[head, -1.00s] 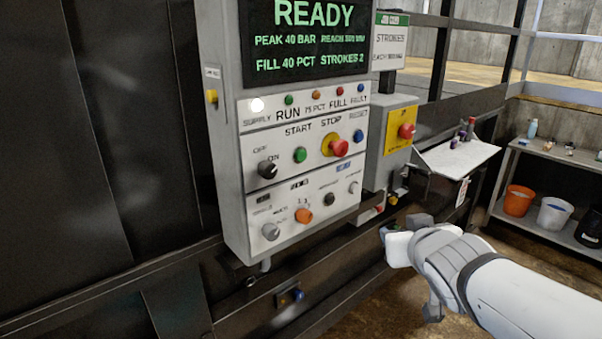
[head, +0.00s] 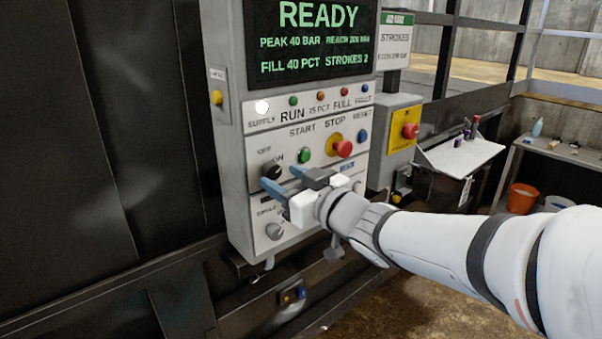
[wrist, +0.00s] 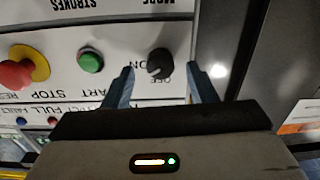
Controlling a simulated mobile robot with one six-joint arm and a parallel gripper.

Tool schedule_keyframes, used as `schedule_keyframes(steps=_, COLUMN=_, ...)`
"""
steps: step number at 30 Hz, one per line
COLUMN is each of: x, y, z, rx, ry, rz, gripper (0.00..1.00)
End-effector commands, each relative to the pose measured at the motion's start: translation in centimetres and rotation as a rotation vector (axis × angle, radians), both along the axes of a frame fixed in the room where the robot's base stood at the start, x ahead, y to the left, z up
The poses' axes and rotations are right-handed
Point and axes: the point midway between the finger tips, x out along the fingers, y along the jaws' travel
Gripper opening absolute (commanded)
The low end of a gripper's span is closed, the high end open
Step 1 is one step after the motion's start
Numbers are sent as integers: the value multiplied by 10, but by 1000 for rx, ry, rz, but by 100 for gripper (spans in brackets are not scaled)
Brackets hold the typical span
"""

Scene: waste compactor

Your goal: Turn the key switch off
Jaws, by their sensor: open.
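The key switch (head: 271,170) is a dark round knob with OFF and ON labels, at the left of the control panel's START/STOP row. It also shows in the wrist view (wrist: 160,64), where the picture is upside down. Which label its pale mark points to is too small to tell. My gripper (head: 284,179) has blue fingers, open and empty. In the head view its fingertips are just below and right of the knob. In the wrist view the knob appears between the fingertips (wrist: 160,76); I see no contact and cannot judge the depth gap.
The green START button (head: 304,155) and red STOP mushroom (head: 342,148) on a yellow ring sit right of the switch. A grey selector knob (head: 274,231) is below. The screen (head: 310,40) reads READY. A yellow box with a red button (head: 410,131) stands farther right.

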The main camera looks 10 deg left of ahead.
Motion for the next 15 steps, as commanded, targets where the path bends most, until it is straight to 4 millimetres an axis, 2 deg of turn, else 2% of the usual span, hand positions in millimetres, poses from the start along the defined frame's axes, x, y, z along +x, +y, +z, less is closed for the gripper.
schedule_keyframes(steps=4, x=7, y=10, z=0, rx=0, ry=1, rz=0, gripper=52)
schedule_keyframes(steps=13, x=9, y=12, z=0, rx=0, ry=-1, rz=-2, gripper=52)
schedule_keyframes(steps=15, x=9, y=12, z=0, rx=-1, ry=-1, rz=-1, gripper=48)
